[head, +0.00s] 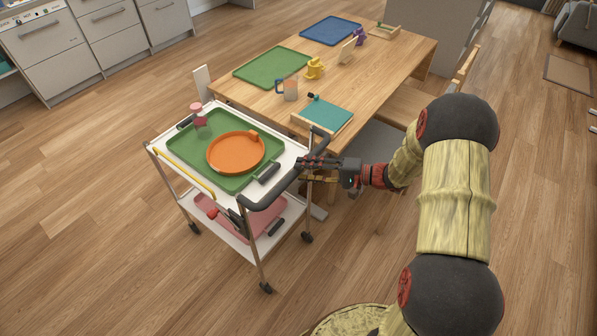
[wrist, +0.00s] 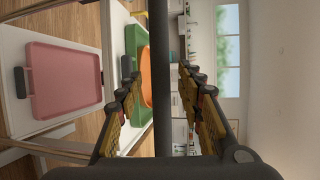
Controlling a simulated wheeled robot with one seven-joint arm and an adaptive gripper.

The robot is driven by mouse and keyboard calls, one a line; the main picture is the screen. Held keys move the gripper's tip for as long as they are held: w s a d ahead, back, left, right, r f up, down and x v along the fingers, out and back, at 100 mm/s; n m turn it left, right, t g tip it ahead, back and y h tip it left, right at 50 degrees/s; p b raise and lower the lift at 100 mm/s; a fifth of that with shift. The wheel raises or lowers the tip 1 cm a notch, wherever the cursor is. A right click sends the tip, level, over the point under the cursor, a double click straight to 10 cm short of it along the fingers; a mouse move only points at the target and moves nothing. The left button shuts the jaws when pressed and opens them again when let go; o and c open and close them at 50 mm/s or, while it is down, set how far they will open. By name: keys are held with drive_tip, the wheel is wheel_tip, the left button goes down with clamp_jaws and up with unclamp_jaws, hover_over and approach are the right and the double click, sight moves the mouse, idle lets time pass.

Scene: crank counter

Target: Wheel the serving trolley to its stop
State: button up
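The serving trolley (head: 286,160) is white with thin metal legs and castors, beside the wooden table's near end. Its dark handle bar (head: 270,198) curves along the near right side. My gripper (head: 303,163) is at the right part of this handle. In the wrist view the bar (wrist: 162,80) runs upright between the two spread fingers, with a gap on both sides. The trolley's top carries a green tray (head: 183,152) with an orange dish (head: 235,152) and a pink cup-like item (head: 199,115). A pink tray (head: 267,215) lies on its lower shelf. I cannot make out a stop.
The wooden table (head: 375,82) behind the trolley holds trays, mugs and a teal board (head: 325,114). A bench (head: 405,103) stands at its right. Grey cabinets (head: 105,32) line the back left. The wooden floor left and in front of the trolley is clear.

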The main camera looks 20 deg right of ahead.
drive_tip(key=shift+x, duration=1.25)
drive_tip(key=shift+c, duration=0.9)
drive_tip(key=c, duration=0.7)
clamp_jaws()
